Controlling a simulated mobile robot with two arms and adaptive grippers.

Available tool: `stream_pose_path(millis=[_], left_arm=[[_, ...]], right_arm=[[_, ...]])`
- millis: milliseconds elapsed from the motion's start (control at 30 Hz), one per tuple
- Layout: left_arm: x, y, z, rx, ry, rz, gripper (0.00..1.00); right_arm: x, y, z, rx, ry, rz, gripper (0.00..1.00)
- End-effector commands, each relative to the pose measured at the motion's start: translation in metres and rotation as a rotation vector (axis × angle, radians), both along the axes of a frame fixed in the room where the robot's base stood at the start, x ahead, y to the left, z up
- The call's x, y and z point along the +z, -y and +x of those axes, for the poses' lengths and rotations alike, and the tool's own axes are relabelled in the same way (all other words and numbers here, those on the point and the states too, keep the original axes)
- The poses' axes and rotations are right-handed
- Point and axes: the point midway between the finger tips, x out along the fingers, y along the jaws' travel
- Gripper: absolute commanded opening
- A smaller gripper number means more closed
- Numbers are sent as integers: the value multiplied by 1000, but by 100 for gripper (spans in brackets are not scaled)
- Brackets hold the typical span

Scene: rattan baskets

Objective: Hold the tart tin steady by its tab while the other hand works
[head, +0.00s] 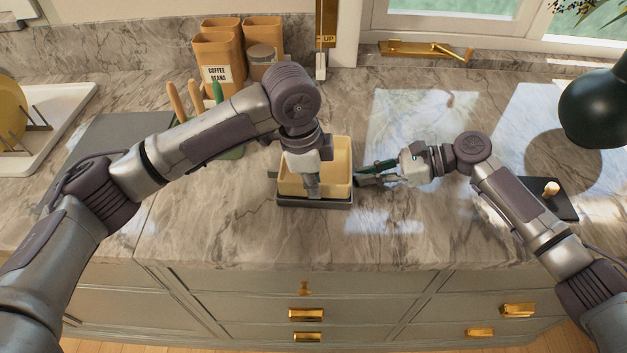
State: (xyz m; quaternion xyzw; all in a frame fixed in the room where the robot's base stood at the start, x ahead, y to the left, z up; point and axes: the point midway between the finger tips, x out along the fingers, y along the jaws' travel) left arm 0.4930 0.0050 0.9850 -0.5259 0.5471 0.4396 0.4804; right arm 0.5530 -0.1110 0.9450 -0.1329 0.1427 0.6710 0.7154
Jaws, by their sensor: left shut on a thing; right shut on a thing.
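A yellow square open-topped tin (343,158), which I take for the tart tin, sits on a flat dark-grey base (318,202) on the marble counter. My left gripper (312,187) comes down from above over the tin's front part. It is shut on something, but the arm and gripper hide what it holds. My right gripper (368,178) lies low at the tin's right side, pointing left. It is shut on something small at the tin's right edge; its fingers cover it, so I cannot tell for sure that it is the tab.
Brown canisters (217,62), one labelled coffee beans, stand at the back left. Wooden-handled utensils (178,98) are behind my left arm. A white dish tray (60,130) is far left. A dark lamp (597,105) hangs right, near a black board (560,205). The counter's front right is clear.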

Motion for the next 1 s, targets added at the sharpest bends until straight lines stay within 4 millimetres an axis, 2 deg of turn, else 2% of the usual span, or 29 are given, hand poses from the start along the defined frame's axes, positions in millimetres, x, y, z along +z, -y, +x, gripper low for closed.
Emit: stream_pose_path(millis=[567, 600, 733, 1000], left_arm=[[-15, 0, 0, 1, 0, 1, 0], [-14, 0, 0, 1, 0, 1, 13], [-15, 0, 0, 1, -1, 1, 34], [-15, -1, -1, 0, -3, 3, 35]], right_arm=[[0, 0, 0, 0, 0, 0, 0], [0, 0, 0, 0, 0, 0, 0], [0, 0, 0, 0, 0, 0, 0], [0, 1, 1, -5, 1, -2, 0]])
